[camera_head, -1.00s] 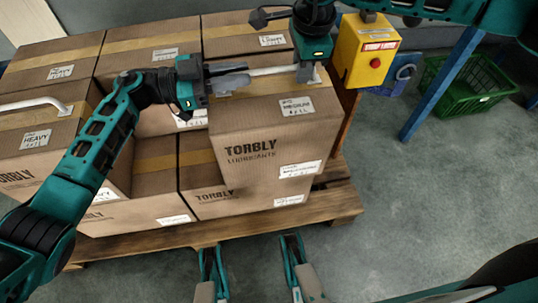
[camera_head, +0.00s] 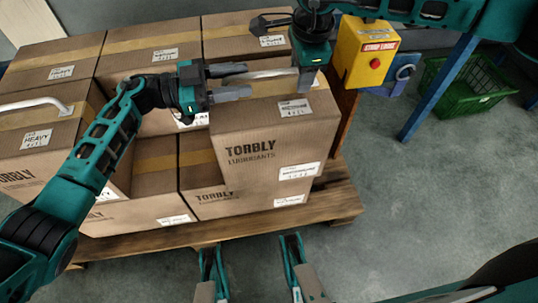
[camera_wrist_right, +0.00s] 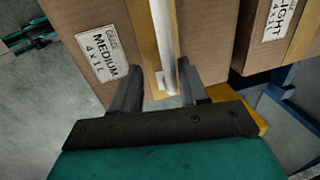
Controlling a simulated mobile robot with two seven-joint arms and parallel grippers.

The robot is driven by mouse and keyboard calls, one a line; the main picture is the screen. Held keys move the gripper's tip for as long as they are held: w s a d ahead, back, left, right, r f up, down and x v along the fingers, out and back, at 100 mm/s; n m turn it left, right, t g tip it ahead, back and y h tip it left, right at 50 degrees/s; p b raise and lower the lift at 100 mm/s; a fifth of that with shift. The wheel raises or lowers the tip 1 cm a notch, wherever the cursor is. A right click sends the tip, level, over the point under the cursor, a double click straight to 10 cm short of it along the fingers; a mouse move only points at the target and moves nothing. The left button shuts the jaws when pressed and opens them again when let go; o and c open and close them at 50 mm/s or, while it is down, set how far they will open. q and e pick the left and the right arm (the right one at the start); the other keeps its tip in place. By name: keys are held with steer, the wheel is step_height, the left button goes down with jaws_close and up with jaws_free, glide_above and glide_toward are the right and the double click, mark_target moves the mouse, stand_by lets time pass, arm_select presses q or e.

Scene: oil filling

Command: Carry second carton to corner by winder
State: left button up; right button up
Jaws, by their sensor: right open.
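A brown Torbly carton marked MEDIUM (camera_head: 262,160) stands on the stack at its front right corner, a white bar handle (camera_head: 270,74) on its taped top. My left gripper (camera_head: 248,80) is at the handle's left end, its fingers apart. My right gripper (camera_head: 305,76) is over the handle's right end. In the right wrist view my right gripper (camera_wrist_right: 160,95) is open, with the handle (camera_wrist_right: 165,45) between its fingers and the MEDIUM label (camera_wrist_right: 97,53) on the left. The winder cannot be made out for sure.
More cartons sit on a wooden pallet (camera_head: 345,200), including a HEAVY carton (camera_head: 60,140) with a handle at left. A yellow box with a red button (camera_head: 366,55) stands close behind right. A blue post (camera_head: 440,85) and green crate (camera_head: 470,88) are further right.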

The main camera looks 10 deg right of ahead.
steer(key=shift+r, duration=0.1)
arm_select(q)
steer(key=a, duration=1.2)
arm_select(e)
step_height(320, 180, up, 12)
steer(key=s, duration=0.2)
steer(key=shift+s+f, duration=0.2)
